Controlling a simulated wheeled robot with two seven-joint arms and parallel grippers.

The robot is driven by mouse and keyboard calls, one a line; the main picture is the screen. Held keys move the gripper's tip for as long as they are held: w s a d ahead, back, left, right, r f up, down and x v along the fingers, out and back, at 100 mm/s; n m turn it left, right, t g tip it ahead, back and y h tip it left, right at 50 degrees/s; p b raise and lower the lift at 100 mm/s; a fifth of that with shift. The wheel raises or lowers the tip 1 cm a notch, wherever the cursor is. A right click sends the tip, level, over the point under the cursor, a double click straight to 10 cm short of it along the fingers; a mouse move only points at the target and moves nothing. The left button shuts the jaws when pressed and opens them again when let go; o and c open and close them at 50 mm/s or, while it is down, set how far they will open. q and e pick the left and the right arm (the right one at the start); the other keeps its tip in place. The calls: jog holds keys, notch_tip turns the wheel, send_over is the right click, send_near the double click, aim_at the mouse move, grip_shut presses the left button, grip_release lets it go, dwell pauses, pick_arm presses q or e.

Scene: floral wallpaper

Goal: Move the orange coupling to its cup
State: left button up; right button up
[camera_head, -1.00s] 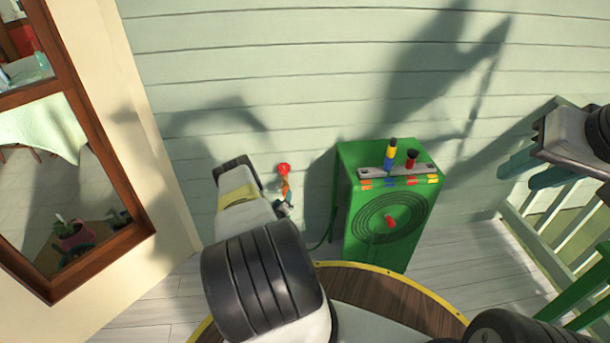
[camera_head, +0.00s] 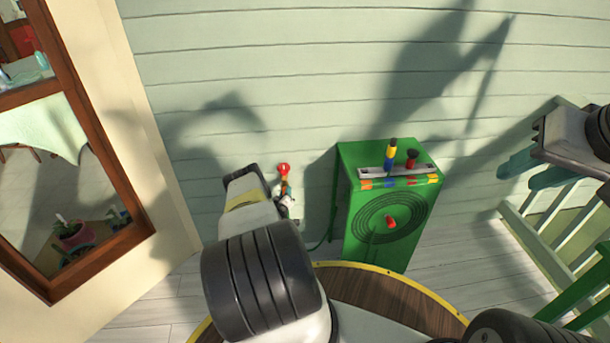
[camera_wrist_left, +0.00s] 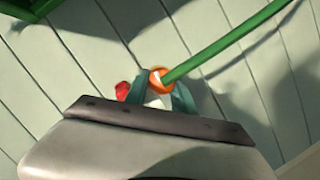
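The orange coupling (camera_wrist_left: 158,80) is a small ring with a green hose or rod (camera_wrist_left: 225,48) running from it to the upper right in the left wrist view. My left gripper (camera_wrist_left: 160,92) has one teal finger on each side of it, close in; whether they press on it I cannot tell. In the head view the left gripper (camera_head: 286,192) is at the wall below a red knob (camera_head: 284,169) and mostly hides the coupling. The grey rack (camera_head: 397,171) on the green cabinet has an orange mark (camera_head: 365,184) at its left; no separate cup is clear. My right gripper (camera_head: 517,172) is empty, fingers apart.
The green cabinet (camera_head: 355,225) stands right of my left gripper. A yellow-blue piece (camera_head: 391,155) and a black-red piece (camera_head: 411,158) stand upright in the rack. A red knob (camera_head: 390,222) sticks out of its front. A railing (camera_head: 545,220) is at right.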

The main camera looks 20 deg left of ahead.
pick_arm(q)
grip_shut()
jog(key=shift+s, duration=0.15)
jog(key=shift+s+d, duration=0.6)
jog(key=shift+s, duration=0.35)
jog(key=shift+s+d, duration=0.6)
jog(key=shift+s, duration=0.3)
jog(key=shift+r, duration=0.1)
dwell(1.2)
notch_tip(320, 180, up, 32)
jog(key=w+d+r+n+g+h, duration=0.1)
jog(key=w+d+g+h, duration=0.3)
jog(key=d, duration=0.6)
jog(key=w+d+r+g+h, duration=0.1)
jog(key=w+d+r+g, duration=0.15)
jog(key=d+g, duration=0.5)
jog(key=w+d+r+n+g+h, duration=0.1)
jog(key=w+d+g+h, duration=0.25)
jog(key=d, duration=0.75)
jog(key=shift+g, duration=0.3)
jog(key=shift+s+f, duration=0.1)
jog(key=shift+f, duration=2.4)
